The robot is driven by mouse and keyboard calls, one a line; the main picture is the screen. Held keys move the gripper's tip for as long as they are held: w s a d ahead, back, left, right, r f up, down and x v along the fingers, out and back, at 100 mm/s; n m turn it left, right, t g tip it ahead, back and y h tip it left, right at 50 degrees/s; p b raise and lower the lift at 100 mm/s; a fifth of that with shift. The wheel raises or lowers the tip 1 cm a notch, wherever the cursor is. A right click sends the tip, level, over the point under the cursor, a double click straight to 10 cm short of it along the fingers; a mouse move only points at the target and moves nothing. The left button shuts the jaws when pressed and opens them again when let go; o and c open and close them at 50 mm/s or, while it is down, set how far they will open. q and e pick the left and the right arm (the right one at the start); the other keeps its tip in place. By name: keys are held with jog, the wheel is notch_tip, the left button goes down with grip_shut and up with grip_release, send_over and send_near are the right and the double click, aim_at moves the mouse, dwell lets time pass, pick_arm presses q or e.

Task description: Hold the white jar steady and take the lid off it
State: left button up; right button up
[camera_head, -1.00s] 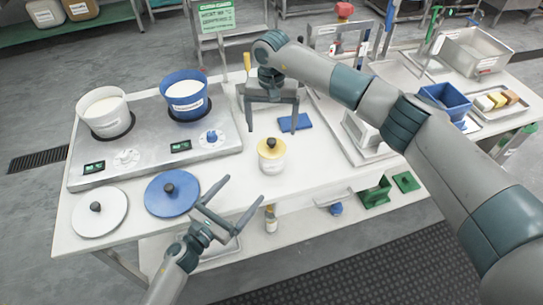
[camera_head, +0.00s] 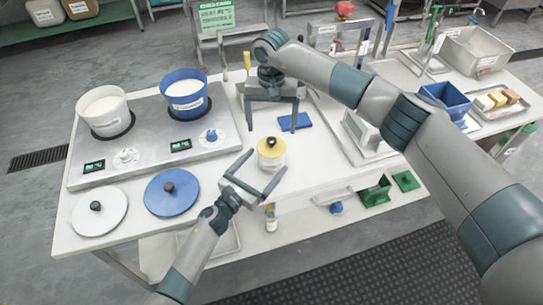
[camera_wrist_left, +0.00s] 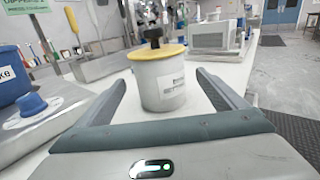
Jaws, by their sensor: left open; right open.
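The white jar (camera_head: 271,161) stands upright on the white table, with its yellow lid (camera_head: 266,146) and dark knob on top. My left gripper (camera_head: 264,174) is open at the jar's near side, its two fingers reaching toward either side of the jar. In the left wrist view the jar (camera_wrist_left: 165,88) stands between the open fingers, with a gap on each side, and the lid (camera_wrist_left: 158,52) sits on it. My right gripper (camera_head: 272,124) is open and empty, pointing down behind the jar, above the table.
A steel hotplate unit (camera_head: 150,150) with a white pot (camera_head: 104,110) and a blue pot (camera_head: 186,96) stands left. A white lid (camera_head: 100,212) and a blue lid (camera_head: 171,192) lie in front of it. A blue pad (camera_head: 295,122) lies behind the jar. Table room is free right of the jar.

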aim_at(272, 155)
pick_arm(q)
jog(key=shift+x, duration=2.6)
jog(key=c, duration=1.6)
pick_arm(e)
jog(key=shift+o, duration=1)
jog(key=m, duration=0.2)
jog(key=r+m, duration=0.1)
jog(key=m, duration=0.2)
jog(key=shift+r, duration=0.15)
jog(key=m, duration=0.3)
jog(key=r+m, duration=0.1)
jog(key=m, duration=0.2)
notch_tip(272, 155, up, 2)
jog(key=m, duration=1.1)
jog(key=shift+r, duration=0.25)
